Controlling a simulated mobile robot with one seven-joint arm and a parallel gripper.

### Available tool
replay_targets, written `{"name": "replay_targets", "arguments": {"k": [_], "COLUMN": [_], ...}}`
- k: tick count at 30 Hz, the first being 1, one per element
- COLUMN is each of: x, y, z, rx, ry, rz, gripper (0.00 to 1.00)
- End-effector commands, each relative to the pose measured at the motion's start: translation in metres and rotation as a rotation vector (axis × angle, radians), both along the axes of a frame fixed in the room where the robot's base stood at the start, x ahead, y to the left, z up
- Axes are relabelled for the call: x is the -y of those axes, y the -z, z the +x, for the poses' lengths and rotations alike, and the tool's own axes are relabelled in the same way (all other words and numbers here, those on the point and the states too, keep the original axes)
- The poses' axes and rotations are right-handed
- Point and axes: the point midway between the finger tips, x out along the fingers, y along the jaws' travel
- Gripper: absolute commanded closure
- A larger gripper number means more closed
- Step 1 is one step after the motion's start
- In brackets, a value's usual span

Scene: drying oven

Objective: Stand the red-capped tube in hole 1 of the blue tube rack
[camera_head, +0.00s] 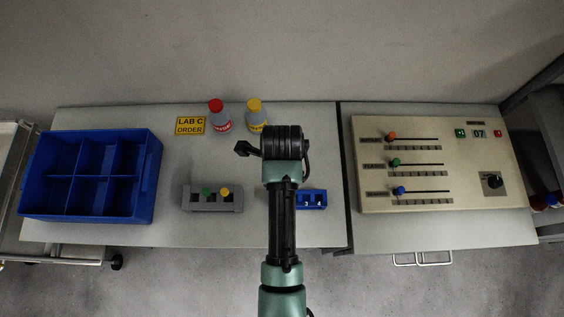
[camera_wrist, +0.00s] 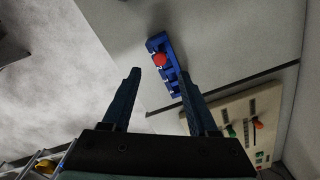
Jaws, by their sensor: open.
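The blue tube rack (camera_head: 313,205) stands near the table's front edge in the head view, its left part hidden behind my arm. In the wrist view the rack (camera_wrist: 174,87) shows beyond my fingertips. The red-capped tube (camera_wrist: 160,60) shows there as a round red cap over the upper part of the rack; its body is hidden. It appears to stand in a rack hole, but I cannot read clearly which or how deep it sits. My gripper (camera_wrist: 160,74) is open and empty, its fingers apart, with the cap between their lines and clear of both.
A grey rack (camera_head: 230,206) holds a green-capped and a yellow-capped tube. A blue divided bin (camera_head: 148,190) stands at left. Red-capped (camera_head: 218,116) and yellow-capped (camera_head: 257,118) bottles stand at the back beside a yellow sign (camera_head: 190,126). A control panel (camera_head: 430,170) lies right.

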Motion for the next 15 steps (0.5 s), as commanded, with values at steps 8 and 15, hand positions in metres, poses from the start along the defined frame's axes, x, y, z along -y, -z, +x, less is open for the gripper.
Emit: {"name": "replay_targets", "arguments": {"k": [8,15], "x": [0.000,0.000], "y": [-0.042,-0.050], "z": [0.001,0.000], "rx": [0.002,-0.001], "ry": [0.000,0.000], "rz": [0.000,0.000], "gripper": [0.40,0.40]}}
